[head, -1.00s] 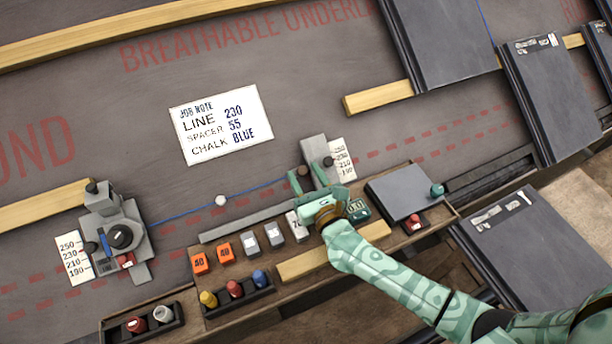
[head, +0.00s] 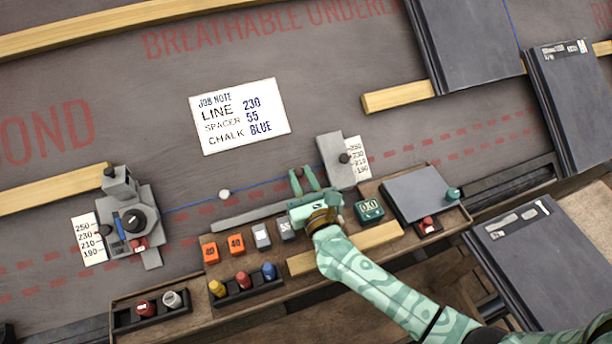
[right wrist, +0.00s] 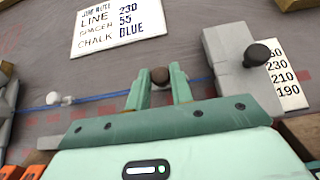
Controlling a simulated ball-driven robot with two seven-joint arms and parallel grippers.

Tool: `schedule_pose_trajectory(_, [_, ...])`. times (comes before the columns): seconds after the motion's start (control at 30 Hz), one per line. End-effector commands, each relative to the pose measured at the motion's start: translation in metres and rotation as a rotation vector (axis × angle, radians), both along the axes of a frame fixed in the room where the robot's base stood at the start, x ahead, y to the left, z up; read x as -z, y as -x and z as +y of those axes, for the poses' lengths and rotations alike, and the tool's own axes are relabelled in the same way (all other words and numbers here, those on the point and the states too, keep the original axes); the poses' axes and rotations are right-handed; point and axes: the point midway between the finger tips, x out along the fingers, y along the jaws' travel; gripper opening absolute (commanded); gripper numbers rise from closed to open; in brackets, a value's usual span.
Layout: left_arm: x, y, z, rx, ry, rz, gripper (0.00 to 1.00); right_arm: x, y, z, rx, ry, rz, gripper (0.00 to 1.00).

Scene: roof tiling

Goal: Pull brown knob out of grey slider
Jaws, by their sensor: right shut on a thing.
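The brown knob (head: 298,171) is between the fingertips of my right gripper (head: 304,181), which is shut on it. In the right wrist view the brown knob (right wrist: 160,76) shows between the two green fingers (right wrist: 162,84). The grey slider (head: 335,147) stands to the right of the gripper; it also shows in the right wrist view (right wrist: 229,70). A visible gap lies between the right finger and the slider, so the knob is apart from it. A dark knob (right wrist: 264,53) is on the slider's right side. My left gripper is not in view.
A marked scale card (head: 357,160) lies beside the slider. A blue line with a white bead (head: 224,195) runs left to a grey device (head: 120,210).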

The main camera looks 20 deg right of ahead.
Motion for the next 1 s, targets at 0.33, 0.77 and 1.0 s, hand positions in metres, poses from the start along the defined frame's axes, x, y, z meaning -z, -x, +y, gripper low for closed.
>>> schedule_pose_trajectory(0.33, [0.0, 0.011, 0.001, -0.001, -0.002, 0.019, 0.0, 0.0, 0.0, -0.001, 0.001, 0.0, 0.0, 0.45])
schedule_pose_trajectory(0.77, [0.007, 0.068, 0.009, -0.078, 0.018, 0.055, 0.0, -0.003, 0.076, -0.003, -0.001, 0.002, 0.0, 0.45])
schedule_pose_trajectory(1.0, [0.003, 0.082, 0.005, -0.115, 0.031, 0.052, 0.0, -0.002, 0.135, -0.005, -0.001, 0.001, 0.0, 0.45])
